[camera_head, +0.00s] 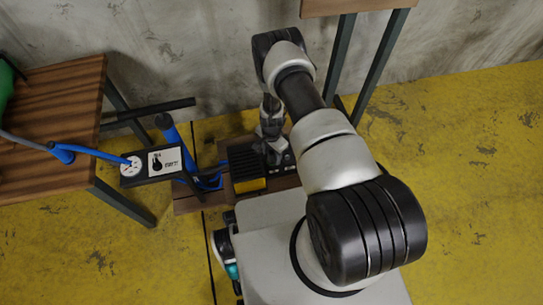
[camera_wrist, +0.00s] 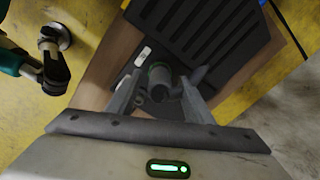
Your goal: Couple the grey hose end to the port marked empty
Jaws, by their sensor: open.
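My gripper (camera_wrist: 160,98) is open in the wrist view. Its two fingers stand on either side of a dark grey round fitting (camera_wrist: 158,78), with a gap showing. A greenish ring shows at the fitting's far end; I cannot tell whether this is the grey hose end or a port. Small white labels (camera_wrist: 143,56) lie beside it, too small to read. In the head view, my gripper is mostly hidden by the arm, over the right side of a black and yellow ribbed unit (camera_head: 250,184). No port marked empty can be made out.
The ribbed unit sits on a low wooden board (camera_head: 187,205). A wooden table (camera_head: 55,100) is at left; a concrete wall is behind. Yellow floor is clear at right.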

